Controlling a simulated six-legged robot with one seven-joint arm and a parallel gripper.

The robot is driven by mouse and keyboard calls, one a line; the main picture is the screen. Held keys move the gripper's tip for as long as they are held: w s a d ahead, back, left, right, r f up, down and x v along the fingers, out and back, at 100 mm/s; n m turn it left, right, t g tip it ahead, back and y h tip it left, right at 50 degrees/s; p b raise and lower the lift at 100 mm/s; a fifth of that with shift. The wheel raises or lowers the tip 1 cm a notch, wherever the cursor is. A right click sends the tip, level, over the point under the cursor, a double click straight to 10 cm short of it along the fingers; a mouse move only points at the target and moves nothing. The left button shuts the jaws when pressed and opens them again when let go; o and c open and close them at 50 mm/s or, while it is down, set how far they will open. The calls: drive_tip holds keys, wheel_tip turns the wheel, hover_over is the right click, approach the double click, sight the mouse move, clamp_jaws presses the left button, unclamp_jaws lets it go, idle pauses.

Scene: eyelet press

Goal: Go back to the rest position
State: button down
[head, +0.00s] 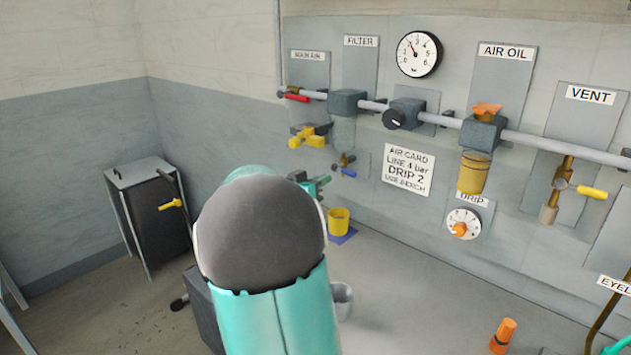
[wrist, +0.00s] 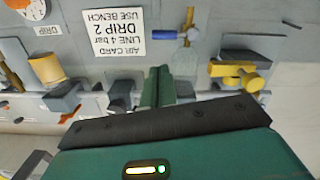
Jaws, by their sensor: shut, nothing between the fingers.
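My gripper (head: 318,186) is partly hidden behind my own teal and grey arm in the head view. Its tip shows to the right of the arm's rounded joint, in front of the wall panel. In the wrist view my gripper (wrist: 158,72) has its two green fingers together, with nothing seen between them. The wrist picture is upside down. There the fingers point towards the wall, near the air card (wrist: 113,31) and the small blue-handled valve (wrist: 188,35). The card also shows in the head view (head: 408,171), right of the gripper. I cannot tell any contact.
A pipe (head: 570,148) with the filter, gauge (head: 418,54) and oiler cup (head: 473,172) runs along the wall. A yellow-handled valve (head: 308,138) sticks out. A yellow cup (head: 339,220), orange bottle (head: 503,335) and dark cabinet (head: 152,220) stand lower.

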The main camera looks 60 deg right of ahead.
idle(0.3)
drive_tip(key=s+a+f+n+t+y, duration=0.2)
drive_tip(key=a+n+y, duration=0.3)
drive_tip(key=a, duration=1.2)
drive_tip(key=s+a+f+n+t+y, duration=0.2)
drive_tip(key=a+n+y, duration=0.4)
drive_tip(key=a, duration=1.1)
drive_tip(key=s+a+f+n+t+y, duration=0.2)
drive_tip(key=a+n+y, duration=0.4)
drive_tip(key=a, duration=1.1)
drive_tip(key=s+t, duration=0.1)
drive_tip(key=t, duration=0.1)
drive_tip(key=shift+a+n+t, duration=0.3)
drive_tip(key=shift+d+f, duration=0.1)
drive_tip(key=shift+d, duration=0.05)
